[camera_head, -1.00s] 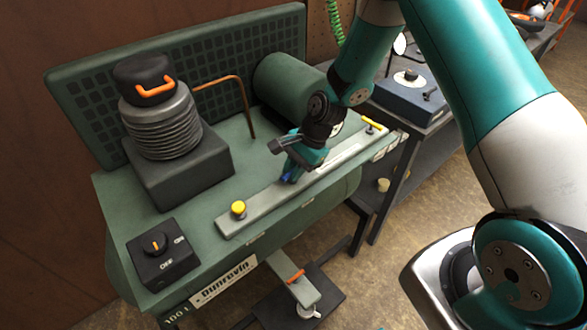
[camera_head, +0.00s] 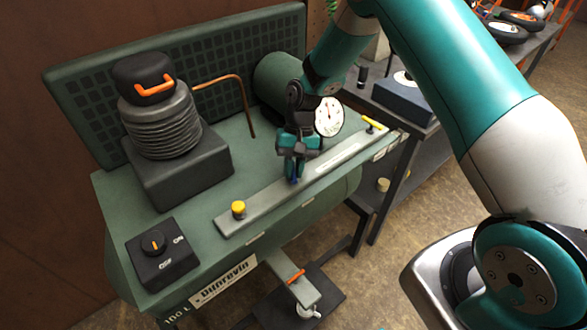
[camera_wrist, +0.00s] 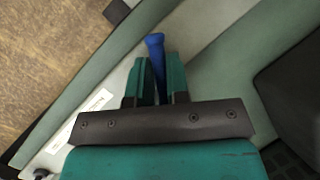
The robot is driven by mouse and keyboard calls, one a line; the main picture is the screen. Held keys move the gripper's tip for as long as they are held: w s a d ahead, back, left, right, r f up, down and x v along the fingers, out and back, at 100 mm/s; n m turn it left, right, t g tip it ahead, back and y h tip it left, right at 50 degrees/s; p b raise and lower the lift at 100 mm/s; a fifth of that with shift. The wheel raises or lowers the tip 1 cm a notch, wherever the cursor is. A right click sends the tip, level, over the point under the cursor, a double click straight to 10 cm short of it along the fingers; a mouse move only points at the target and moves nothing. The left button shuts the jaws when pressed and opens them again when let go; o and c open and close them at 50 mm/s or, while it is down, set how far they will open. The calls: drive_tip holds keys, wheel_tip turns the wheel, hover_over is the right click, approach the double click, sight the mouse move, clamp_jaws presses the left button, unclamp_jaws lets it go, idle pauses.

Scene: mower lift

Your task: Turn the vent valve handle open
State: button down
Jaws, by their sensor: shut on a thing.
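The blue handle, apparently the vent valve handle (camera_wrist: 155,42), sticks out past my fingertips in the wrist view. In the head view only a small blue bit of it (camera_head: 295,180) shows below my gripper, over the long pale rail (camera_head: 262,199) on the green compressor. My gripper (camera_head: 292,168) points down at the middle of the rail. Its two teal fingers (camera_wrist: 160,80) are shut on the blue handle, one on each side. The handle's base and pivot are hidden by the gripper.
A yellow knob (camera_head: 238,209) stands at the rail's left end and a yellow lever (camera_head: 372,124) at its right end. A round white gauge (camera_head: 329,117) is close beside my wrist. A black switch box (camera_head: 162,255) and ribbed pump (camera_head: 160,120) stand left.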

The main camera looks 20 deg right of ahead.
drive_tip(key=n+h, duration=0.1)
drive_tip(key=n, duration=0.2)
drive_tip(key=n+g+h+b, duration=0.1)
drive_tip(key=n, duration=0.2)
drive_tip(key=shift+w+a, duration=0.1)
drive_tip(key=shift+a, duration=0.1)
drive_tip(key=shift+n+h, duration=0.3)
drive_tip(key=shift+n, duration=0.1)
drive_tip(key=c, duration=1.1)
unclamp_jaws()
